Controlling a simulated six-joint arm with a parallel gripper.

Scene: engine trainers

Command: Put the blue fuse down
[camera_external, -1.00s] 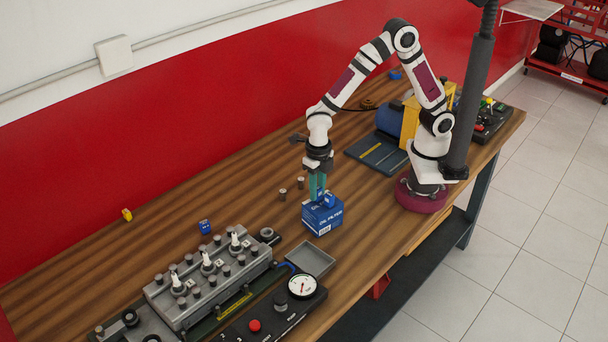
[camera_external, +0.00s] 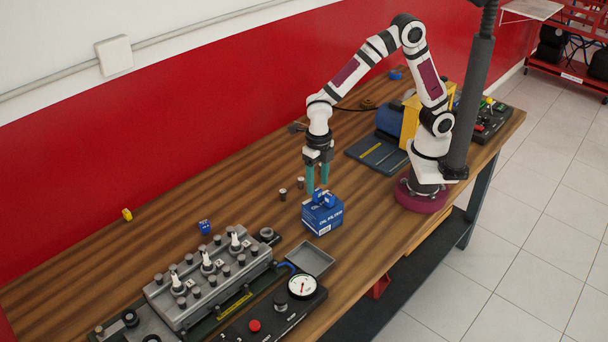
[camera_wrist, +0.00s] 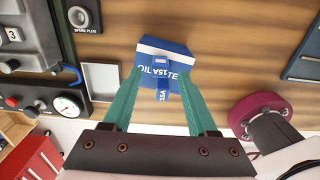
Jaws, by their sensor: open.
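A blue fuse (camera_external: 325,198) rests on top of the blue oil filter box (camera_external: 322,220), apart from my gripper. In the wrist view the fuse (camera_wrist: 162,88) lies on the box (camera_wrist: 178,52) between and beyond the fingers, and its print reads 15A. My gripper (camera_external: 317,190), with teal fingers, is open and empty just above the box. Its fingers also show spread apart in the wrist view (camera_wrist: 163,92). Another blue fuse (camera_external: 205,226) lies on the bench behind the engine head.
The grey engine head (camera_external: 208,280) with spark plugs stands at front left. An empty grey tray (camera_external: 311,258) and a gauge (camera_external: 302,286) are near the box. Two small metal posts (camera_external: 283,194) stand behind it. A yellow fuse (camera_external: 127,214) lies near the wall.

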